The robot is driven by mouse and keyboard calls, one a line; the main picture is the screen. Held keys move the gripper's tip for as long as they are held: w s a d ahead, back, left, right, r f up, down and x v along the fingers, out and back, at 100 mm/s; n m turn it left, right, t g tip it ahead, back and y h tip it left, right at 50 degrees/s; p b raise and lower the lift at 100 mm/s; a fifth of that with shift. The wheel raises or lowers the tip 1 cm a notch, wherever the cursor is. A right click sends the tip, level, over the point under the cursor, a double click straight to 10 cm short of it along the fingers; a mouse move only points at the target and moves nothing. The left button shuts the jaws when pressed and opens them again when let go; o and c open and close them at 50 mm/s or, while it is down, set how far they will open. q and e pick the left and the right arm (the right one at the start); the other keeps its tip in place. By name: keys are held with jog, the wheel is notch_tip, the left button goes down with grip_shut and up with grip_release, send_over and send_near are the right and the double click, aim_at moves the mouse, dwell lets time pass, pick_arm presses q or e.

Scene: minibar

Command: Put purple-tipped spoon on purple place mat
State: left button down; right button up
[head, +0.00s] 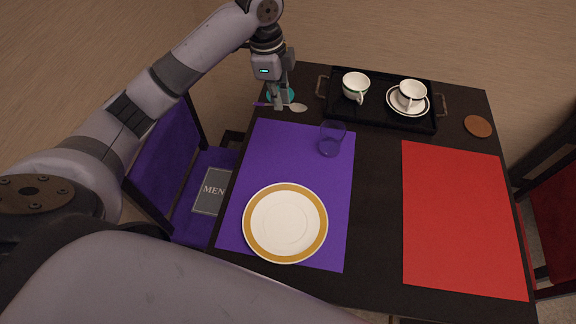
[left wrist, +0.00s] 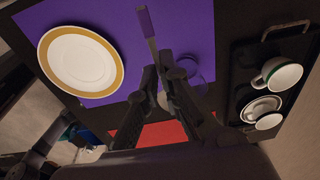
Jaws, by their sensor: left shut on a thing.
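The purple-tipped spoon (head: 299,107) is held crosswise in my left gripper (head: 278,105), near the table's far left corner. Its silver bowl points right and its purple tip points left. In the left wrist view the spoon's purple handle (left wrist: 146,21) sticks out past the fingers of my left gripper (left wrist: 163,72), which are shut on it. The spoon appears just beyond the far edge of the purple place mat (head: 285,149); its height above the table is hard to tell. My right gripper is not in view.
A gold-rimmed plate (head: 285,223) and a clear glass (head: 331,140) stand on the purple mat. A teal coaster (head: 289,95) lies behind the gripper. A black tray (head: 378,115) holds cups. A red mat (head: 460,220) and brown coaster (head: 478,126) are at right.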

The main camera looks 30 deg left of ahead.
aim_at(281, 153)
pick_arm(q)
notch_tip(281, 153, down, 19)
jog(key=shift+r+p, duration=0.2)
jog(key=shift+p, duration=0.15)
jog(key=c, duration=1.9)
grip_release()
jog(key=shift+f, duration=0.1)
jog(key=shift+c, duration=0.2)
jog(key=shift+o, duration=0.7)
notch_tip(281, 153, up, 12)
jog(key=a, duration=0.1)
jog(key=shift+s+a, duration=0.2)
jog(key=shift+s, duration=0.05)
